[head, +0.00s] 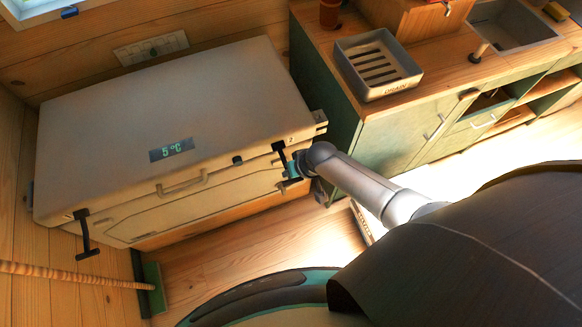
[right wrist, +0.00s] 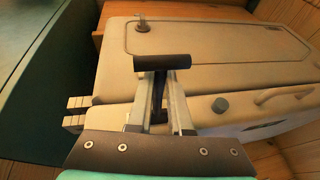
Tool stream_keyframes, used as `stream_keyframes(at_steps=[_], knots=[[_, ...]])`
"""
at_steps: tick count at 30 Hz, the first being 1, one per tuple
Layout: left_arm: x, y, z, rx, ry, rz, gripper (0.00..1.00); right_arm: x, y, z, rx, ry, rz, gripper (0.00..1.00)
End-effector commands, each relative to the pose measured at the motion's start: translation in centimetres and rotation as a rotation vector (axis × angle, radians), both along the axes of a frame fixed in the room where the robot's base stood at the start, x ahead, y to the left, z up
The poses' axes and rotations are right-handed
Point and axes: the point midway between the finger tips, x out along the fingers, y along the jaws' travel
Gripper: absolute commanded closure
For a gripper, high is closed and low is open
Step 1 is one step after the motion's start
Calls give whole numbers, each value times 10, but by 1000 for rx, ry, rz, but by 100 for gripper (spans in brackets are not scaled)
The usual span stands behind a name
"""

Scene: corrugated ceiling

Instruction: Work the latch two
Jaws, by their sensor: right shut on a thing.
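A beige cooler box (head: 120,110) with a "5 °C" display stands against the wood wall. Latch two (head: 280,147), a black T-shaped strap beside a small "2", is at the right end of its front. My right gripper (head: 293,168) is at this latch, partly hiding it. In the right wrist view, the fingers of my right gripper (right wrist: 160,82) are shut on the latch stem, just below its black crossbar (right wrist: 162,62). The other black T-shaped latch (head: 86,236) hangs at the front's left end, untouched. My left gripper is out of view.
A green counter (head: 400,130) with a grey drain tray (head: 378,63) and a sink stands close to the right of the cooler. The wood floor before the cooler is partly clear.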

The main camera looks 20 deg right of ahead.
Motion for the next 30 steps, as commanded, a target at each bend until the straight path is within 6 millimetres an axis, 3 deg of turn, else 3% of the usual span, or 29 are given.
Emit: stream_keyframes(at_steps=[7,23,24,30], knots=[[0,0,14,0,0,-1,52,2,0,10,2,-8,0,100],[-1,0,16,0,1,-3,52,5,0,13,2,-19,1,100],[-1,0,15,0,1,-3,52,6,0,13,2,-20,1,80],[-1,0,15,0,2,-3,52,4,0,12,2,-14,1,57]])
